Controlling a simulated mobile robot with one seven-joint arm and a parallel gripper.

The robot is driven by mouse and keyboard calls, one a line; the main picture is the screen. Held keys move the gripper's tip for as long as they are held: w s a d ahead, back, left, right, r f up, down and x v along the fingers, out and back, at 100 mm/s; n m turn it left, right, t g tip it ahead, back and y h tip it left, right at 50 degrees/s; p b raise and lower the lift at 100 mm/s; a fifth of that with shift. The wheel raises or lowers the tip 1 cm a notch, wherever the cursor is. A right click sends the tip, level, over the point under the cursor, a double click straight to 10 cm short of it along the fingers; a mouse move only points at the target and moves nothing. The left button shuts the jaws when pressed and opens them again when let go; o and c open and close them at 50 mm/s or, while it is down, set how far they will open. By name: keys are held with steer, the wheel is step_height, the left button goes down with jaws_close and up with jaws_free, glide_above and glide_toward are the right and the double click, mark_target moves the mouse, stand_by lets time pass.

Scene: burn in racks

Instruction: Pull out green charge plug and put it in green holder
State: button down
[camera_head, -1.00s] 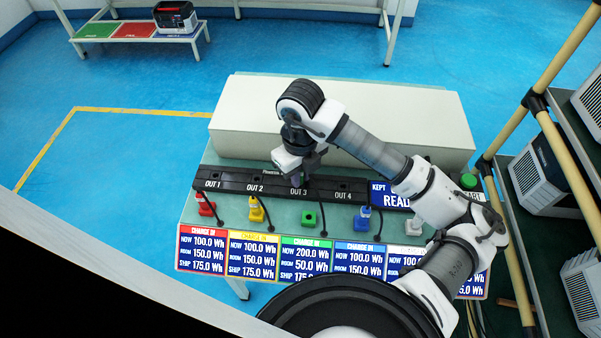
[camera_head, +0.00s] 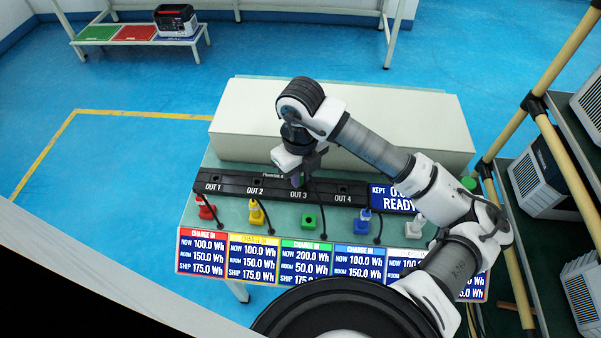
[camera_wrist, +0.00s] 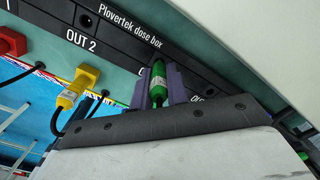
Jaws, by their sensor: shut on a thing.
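My gripper (camera_head: 297,181) is above the black dose box (camera_head: 232,186) around OUT 3. In the wrist view its purple fingers are shut on the green charge plug (camera_wrist: 157,85), one on each side. The plug's tip points toward the box; I cannot tell whether it is clear of the socket. Its black cable runs from the gripper over the box to the front. The green holder (camera_head: 310,219) stands empty on the bench in front of OUT 3.
Red (camera_head: 206,211), yellow (camera_head: 256,213) and blue (camera_head: 363,222) holders with plugs and a white holder (camera_head: 413,229) flank the green one. A large pale block (camera_head: 340,115) stands behind the dose box. Charge panels (camera_head: 306,262) line the front edge.

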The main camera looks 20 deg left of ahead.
steer(key=shift+r, duration=0.15)
stand_by(0.3)
steer(key=shift+r+p, duration=0.4)
steer(key=shift+r, duration=0.5)
steer(key=shift+s+f, duration=0.1)
